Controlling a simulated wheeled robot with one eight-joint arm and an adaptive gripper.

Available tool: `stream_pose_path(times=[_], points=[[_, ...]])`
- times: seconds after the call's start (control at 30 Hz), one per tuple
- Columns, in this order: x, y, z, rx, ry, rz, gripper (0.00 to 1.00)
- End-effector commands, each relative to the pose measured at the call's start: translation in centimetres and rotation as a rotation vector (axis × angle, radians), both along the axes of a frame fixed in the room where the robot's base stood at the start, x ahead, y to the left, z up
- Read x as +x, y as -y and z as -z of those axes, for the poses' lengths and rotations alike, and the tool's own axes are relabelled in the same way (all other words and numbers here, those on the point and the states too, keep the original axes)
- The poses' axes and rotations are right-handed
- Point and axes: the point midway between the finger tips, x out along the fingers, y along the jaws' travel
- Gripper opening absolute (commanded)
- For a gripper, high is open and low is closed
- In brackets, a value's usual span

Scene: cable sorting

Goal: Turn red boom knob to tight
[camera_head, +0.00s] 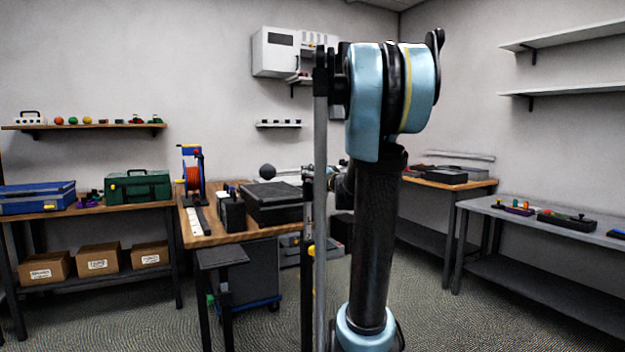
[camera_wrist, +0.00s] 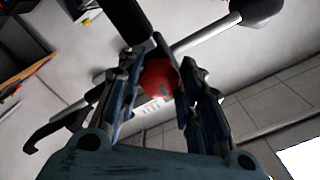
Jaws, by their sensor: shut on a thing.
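In the wrist view the red knob (camera_wrist: 158,80) sits between the two fingers of my gripper (camera_wrist: 156,62), and both fingers close on its sides. A grey boom rod (camera_wrist: 205,36) runs past just beyond the knob, up to a dark ball end (camera_wrist: 254,8). A dark bar stands above the knob in the picture. In the head view the ball end (camera_head: 268,171) shows left of my arm, and the rod (camera_head: 289,174) runs right from it. The knob is hidden in the head view. I cannot read any tight or loose mark.
A wooden bench (camera_head: 215,238) behind holds a black case (camera_head: 272,203) and a red cable reel (camera_head: 193,178). Carpet floor is open at the front left.

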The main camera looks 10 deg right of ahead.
Motion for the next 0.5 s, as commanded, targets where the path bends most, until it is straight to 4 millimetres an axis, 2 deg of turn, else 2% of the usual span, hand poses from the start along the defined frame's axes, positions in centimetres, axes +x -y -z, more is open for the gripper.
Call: stream_pose_path(times=[0.37, 0.4, 0.47, 0.5], points=[[0.06, 0.32, 0.0, 0.004, -0.001, 0.008, 0.1], [0.06, 0.31, 0.0, 0.004, -0.001, 0.008, 0.43], [0.06, 0.28, 0.01, 0.004, -0.001, 0.007, 0.55], [0.05, 0.25, 0.0, 0.004, -0.002, 0.006, 0.55]])
